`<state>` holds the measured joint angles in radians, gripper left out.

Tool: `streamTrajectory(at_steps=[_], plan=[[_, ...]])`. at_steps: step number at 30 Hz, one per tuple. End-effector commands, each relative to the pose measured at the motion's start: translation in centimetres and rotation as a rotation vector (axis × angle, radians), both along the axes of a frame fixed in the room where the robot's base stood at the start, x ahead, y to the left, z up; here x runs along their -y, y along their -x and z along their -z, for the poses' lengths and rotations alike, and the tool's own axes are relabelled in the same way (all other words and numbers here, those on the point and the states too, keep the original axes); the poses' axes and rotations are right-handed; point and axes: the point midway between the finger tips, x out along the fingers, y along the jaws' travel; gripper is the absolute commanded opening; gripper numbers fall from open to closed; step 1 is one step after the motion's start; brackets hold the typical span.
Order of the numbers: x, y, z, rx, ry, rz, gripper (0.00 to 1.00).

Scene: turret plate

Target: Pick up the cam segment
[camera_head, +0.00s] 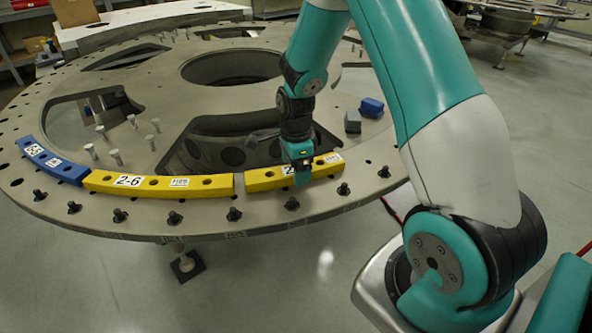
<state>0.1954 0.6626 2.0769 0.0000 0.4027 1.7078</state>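Curved cam segments lie end to end along the near rim of the turret plate (210,214). A blue segment (52,162) with white labels is at the left. A long yellow segment (155,186) marked "2-6" is in the middle. Another yellow segment (262,180) with white labels is at the right, beyond a narrow gap. My gripper (301,170) points down at the middle of this right segment and covers part of its label. Its fingers are small and partly hidden, so I cannot tell whether they are open, shut or touching the segment.
Dark pegs (175,218) line the near rim, and pale pins (116,156) stand at the left. A blue block (371,107) and a grey block (352,121) sit at the plate's right. The plate has large openings (232,68).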

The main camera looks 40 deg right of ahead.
Motion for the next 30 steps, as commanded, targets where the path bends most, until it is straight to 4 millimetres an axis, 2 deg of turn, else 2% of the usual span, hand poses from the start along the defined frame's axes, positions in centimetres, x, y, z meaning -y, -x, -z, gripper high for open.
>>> streamTrajectory(at_steps=[3, 10, 18, 19, 26, 30], plan=[[0.01, 0.03, 0.96, -0.001, 0.0, 0.0, 0.85], [0.02, -0.01, 1.08, 0.001, 0.0, 0.0, 0.85], [0.02, -0.01, 1.06, 0.001, 0.0, 0.0, 0.23], [0.03, -0.04, 1.01, 0.002, 0.001, 0.0, 0.2], [0.03, -0.04, 0.93, 0.002, 0.001, 0.0, 0.2], [0.04, -0.09, 0.2, 0.004, 0.0, 0.0, 0.2]])
